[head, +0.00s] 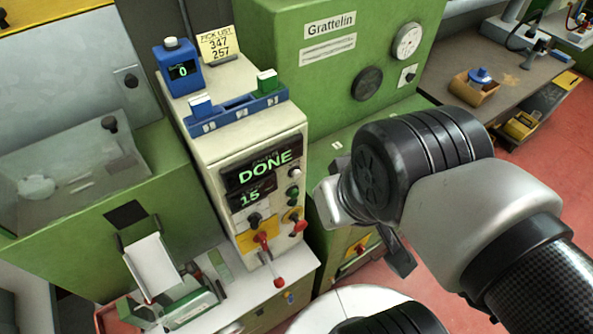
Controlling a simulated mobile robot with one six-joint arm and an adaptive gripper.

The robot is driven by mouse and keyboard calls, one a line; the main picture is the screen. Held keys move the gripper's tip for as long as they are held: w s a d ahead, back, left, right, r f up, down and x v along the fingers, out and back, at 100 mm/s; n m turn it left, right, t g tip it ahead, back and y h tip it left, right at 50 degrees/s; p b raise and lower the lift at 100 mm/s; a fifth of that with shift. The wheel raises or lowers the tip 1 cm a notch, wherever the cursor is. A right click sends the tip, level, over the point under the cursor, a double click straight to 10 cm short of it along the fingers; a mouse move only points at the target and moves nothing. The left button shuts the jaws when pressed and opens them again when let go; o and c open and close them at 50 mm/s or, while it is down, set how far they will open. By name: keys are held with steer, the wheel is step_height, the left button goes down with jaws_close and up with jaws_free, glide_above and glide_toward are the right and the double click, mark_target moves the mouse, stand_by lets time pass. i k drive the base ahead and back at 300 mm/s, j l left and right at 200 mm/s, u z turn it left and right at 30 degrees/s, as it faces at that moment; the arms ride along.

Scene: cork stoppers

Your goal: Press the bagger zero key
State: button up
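A cream machine cabinet (252,146) stands in the middle of the head view. Its upper display (264,170) reads DONE in green and its lower display (251,195) reads 15. Right of the displays are a pale button (294,173) and a green one (293,192). Below are a black knob (254,219) and red-tipped levers. No label legible here marks a zero key or names the bagger. My gripper (399,256) is right of the panel, apart from it, mostly hidden behind my wrist; a dark finger part shows. Its opening cannot be seen.
A blue counter (180,72) showing 0, a yellow pick list card (217,44) and a blue rack (236,113) with blocks sit on the cabinet. A green Grattelin machine (290,75) stands behind.

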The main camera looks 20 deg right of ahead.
mark_target(295, 173)
steer(key=z, duration=1.75)
steer(key=k+l, duration=0.1)
steer(key=k, duration=0.65)
